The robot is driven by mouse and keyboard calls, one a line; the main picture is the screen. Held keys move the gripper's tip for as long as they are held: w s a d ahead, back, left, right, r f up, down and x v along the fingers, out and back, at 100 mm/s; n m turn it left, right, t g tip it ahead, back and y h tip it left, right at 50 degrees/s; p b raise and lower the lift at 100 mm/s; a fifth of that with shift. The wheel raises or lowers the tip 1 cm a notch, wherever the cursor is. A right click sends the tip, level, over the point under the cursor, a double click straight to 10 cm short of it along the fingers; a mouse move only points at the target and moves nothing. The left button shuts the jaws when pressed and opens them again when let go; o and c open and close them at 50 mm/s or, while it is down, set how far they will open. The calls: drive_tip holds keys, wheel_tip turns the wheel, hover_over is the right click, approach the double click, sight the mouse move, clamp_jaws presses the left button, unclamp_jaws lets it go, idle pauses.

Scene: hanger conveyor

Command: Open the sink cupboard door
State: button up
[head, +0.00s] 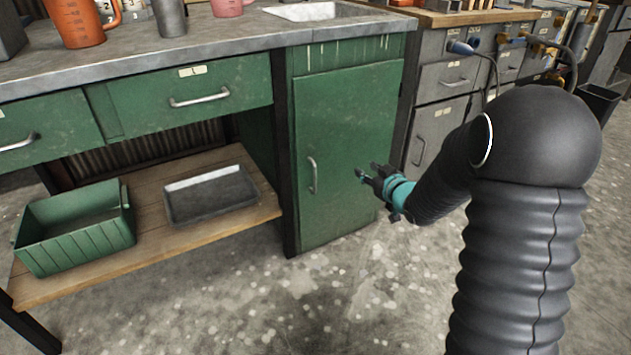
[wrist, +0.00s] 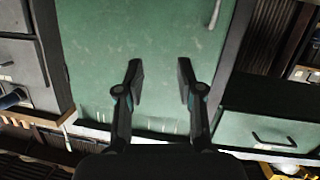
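The sink cupboard door (head: 347,150) is a green panel under the sink and looks shut. Its vertical metal handle (head: 312,175) is on the door's left side. In the wrist view, which appears upside down, the door (wrist: 150,45) fills the middle and the handle (wrist: 215,14) is at the top right. My gripper (head: 362,174) is in front of the door, to the right of the handle and apart from it. In the wrist view my gripper (wrist: 160,80) has its two fingers spread with nothing between them.
The sink (head: 305,11) is set in the grey worktop above. Green drawers (head: 190,98) are to the left, over a wooden shelf (head: 150,240) with a green crate (head: 75,228) and a dark tray (head: 210,195). Grey cabinets (head: 432,130) stand to the right. The floor in front is clear.

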sight(315, 191)
drive_tip(key=a+f+n+y+b, duration=0.2)
drive_tip(key=a+f+y, duration=0.35)
drive_tip(key=f, duration=0.55)
drive_tip(key=shift+g+y, duration=0.35)
drive_tip(key=shift+g, duration=0.05)
drive_tip(key=x, duration=1.3)
drive_tip(key=shift+a+r, duration=0.2)
drive_tip(key=shift+a, duration=0.05)
drive_tip(key=shift+c, duration=0.2)
clamp_jaws()
